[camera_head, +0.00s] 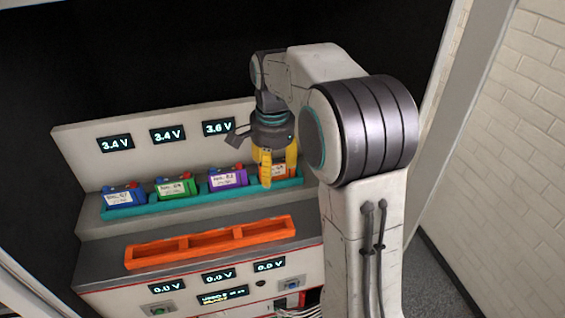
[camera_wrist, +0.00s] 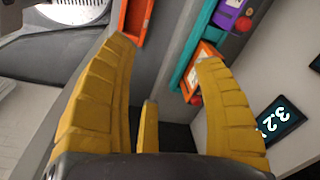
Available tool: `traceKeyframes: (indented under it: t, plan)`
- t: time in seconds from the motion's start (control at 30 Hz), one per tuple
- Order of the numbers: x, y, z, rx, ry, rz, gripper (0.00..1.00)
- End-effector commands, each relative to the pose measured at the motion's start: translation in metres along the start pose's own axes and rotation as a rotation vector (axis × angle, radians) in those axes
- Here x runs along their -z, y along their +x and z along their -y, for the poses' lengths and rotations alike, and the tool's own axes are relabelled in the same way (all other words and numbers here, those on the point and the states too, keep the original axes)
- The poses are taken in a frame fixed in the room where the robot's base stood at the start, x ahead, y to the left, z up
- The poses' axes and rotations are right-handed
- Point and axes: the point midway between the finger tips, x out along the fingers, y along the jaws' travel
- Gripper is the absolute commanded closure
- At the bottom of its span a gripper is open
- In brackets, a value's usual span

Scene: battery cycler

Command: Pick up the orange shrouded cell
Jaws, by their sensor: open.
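The orange shrouded cell (camera_head: 279,169) sits at the right end of the teal tray (camera_head: 193,203), mostly hidden behind my gripper in the head view. In the wrist view its orange edge and pale label (camera_wrist: 207,50) show by the tip of my right yellow finger, which covers part of it. My gripper (camera_head: 273,182) points down in front of the cell. In the wrist view its fingers (camera_wrist: 165,50) are spread, with nothing held between them. I cannot tell whether a finger touches the cell.
Purple (camera_head: 228,181), green (camera_head: 176,189) and blue (camera_head: 124,199) cells stand left of it in the tray. An empty orange tray (camera_head: 210,242) lies on the ledge in front. An upright panel with voltage displays (camera_head: 167,134) rises behind the cells.

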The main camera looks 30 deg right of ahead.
Motion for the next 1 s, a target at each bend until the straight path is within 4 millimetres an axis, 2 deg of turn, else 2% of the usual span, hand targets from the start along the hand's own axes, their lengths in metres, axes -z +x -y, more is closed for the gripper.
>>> traceKeyframes:
  t: [0.03,0.2,0.4,0.63,1.0]
  plan:
    - [0.011,0.0,0.011,-0.015,0.069,0.007,0.38]
    - [0.039,0.014,0.035,-0.05,0.291,0.018,0.38]
    - [0.061,0.029,0.051,-0.08,0.476,0.023,0.38]
    - [0.071,0.041,0.058,-0.098,0.572,0.024,0.38]
    - [0.073,0.068,0.054,-0.1,0.583,0.024,0.38]
